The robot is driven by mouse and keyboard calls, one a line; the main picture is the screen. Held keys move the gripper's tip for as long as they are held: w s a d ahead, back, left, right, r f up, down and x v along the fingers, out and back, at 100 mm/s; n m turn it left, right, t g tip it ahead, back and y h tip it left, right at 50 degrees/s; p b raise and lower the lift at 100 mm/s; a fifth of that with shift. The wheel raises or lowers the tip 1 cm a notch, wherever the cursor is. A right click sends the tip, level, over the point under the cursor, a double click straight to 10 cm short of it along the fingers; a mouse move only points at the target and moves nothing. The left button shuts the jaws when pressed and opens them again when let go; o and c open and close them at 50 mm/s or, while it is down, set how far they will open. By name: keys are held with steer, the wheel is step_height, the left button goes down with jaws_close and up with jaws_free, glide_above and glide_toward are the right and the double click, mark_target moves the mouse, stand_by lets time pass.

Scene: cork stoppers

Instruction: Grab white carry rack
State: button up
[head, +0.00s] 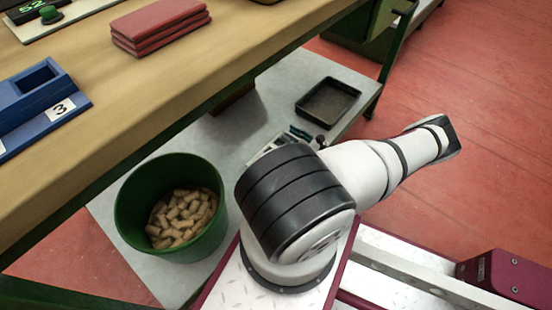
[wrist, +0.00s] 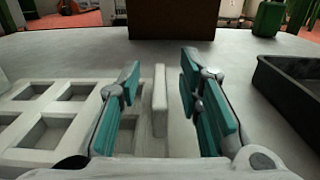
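The white carry rack (wrist: 20,150) lies at the left and centre of the wrist view, a flat grid with square openings and a raised white bar (wrist: 160,105). My gripper (wrist: 160,82) is open, its teal-padded fingers on either side of this bar with gaps to both sides. I see no contact. In the head view the rack (head: 267,149) shows only as a small part on the grey low shelf, and my arm hides most of it. The gripper (head: 300,133) is also mostly hidden there.
A black tray (wrist: 290,95) stands right of the gripper, and also shows in the head view (head: 328,103). A brown block (wrist: 172,20) stands behind. A green bucket (head: 127,222) holding corks is left of my arm. The wooden bench (head: 120,90) overhangs the grey shelf (head: 285,75).

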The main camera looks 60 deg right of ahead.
jaws_close()
steer(key=shift+r, duration=0.1)
